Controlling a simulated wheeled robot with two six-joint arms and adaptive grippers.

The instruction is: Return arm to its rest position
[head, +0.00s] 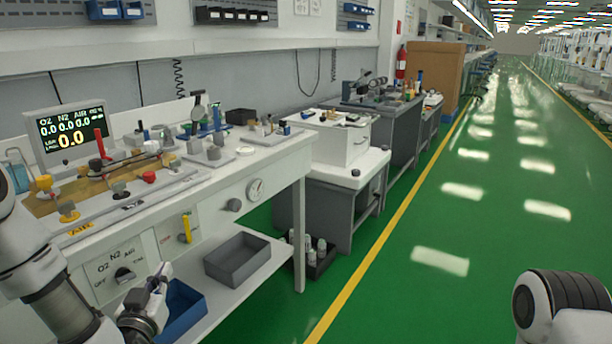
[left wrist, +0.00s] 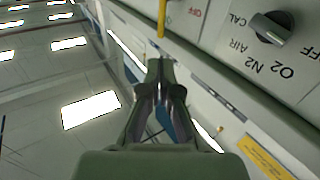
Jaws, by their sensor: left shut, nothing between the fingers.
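My left arm comes in from the lower left of the head view. Its gripper (head: 160,282) is in front of the cart's front panel, right of the O2/N2/AIR selector knob (head: 124,275) and above the blue bin (head: 183,312). In the left wrist view the two fingers (left wrist: 165,75) are shut together with nothing between them. The selector knob also shows in the left wrist view (left wrist: 268,28), at the upper right and apart from the fingers. Of my right arm only a white and black link shows at the lower right of the head view; its gripper is out of view.
A grey bin (head: 237,259) stands on the lower shelf. The green floor (head: 440,220) to the right is clear.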

